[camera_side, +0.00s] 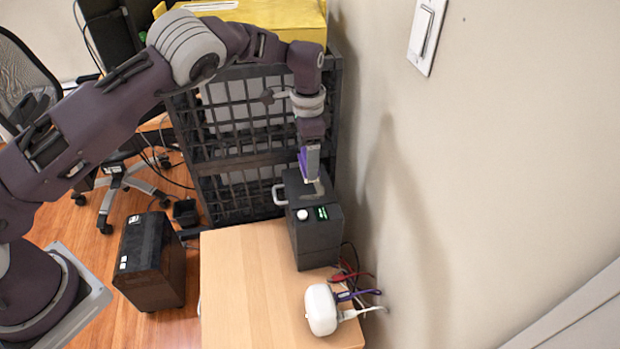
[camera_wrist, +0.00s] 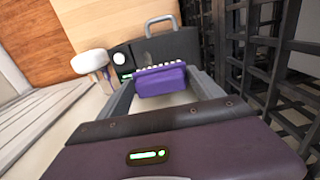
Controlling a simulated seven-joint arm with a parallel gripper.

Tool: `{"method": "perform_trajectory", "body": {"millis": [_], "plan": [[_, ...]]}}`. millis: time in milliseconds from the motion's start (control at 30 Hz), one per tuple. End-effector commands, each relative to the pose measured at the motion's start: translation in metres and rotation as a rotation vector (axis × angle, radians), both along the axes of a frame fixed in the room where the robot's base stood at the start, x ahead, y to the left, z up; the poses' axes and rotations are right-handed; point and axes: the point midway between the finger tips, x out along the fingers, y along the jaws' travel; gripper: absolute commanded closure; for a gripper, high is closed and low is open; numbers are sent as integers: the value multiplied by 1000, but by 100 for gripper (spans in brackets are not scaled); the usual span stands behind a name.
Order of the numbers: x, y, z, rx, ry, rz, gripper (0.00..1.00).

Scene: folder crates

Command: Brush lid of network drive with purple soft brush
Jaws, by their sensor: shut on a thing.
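The network drive (camera_side: 317,235) is a dark box with a white knob, a green display and a grey handle, standing on the wooden table by the wall. In the wrist view the drive (camera_wrist: 192,44) is beyond my fingers. My gripper (camera_side: 311,184) points down over the drive's top. It is shut on the purple brush (camera_wrist: 161,81), whose pale bristles face the drive. The brush (camera_side: 303,160) also shows in the side view. I cannot tell whether the bristles touch the lid, as the gripper hides part of it.
A white rounded device (camera_side: 321,309) with coloured cables (camera_side: 352,287) sits at the table's front right. Black lattice crates (camera_side: 230,130) stand behind, with a yellow box (camera_side: 290,20) on top. A dark case (camera_side: 148,262) stands on the floor. The table (camera_side: 250,290) is clear at left.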

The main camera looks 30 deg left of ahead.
Motion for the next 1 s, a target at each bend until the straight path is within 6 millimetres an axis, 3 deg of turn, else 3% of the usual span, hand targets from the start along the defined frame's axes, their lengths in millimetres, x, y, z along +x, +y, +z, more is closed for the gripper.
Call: {"method": "perform_trajectory", "body": {"millis": [100,433,867,1000], "plan": [[4,17,13,-1,-2,1,77],[4,19,13,1,-1,1,77],[3,18,-59,1,2,1,77],[-12,3,-56,-1,1,-1,77]]}}
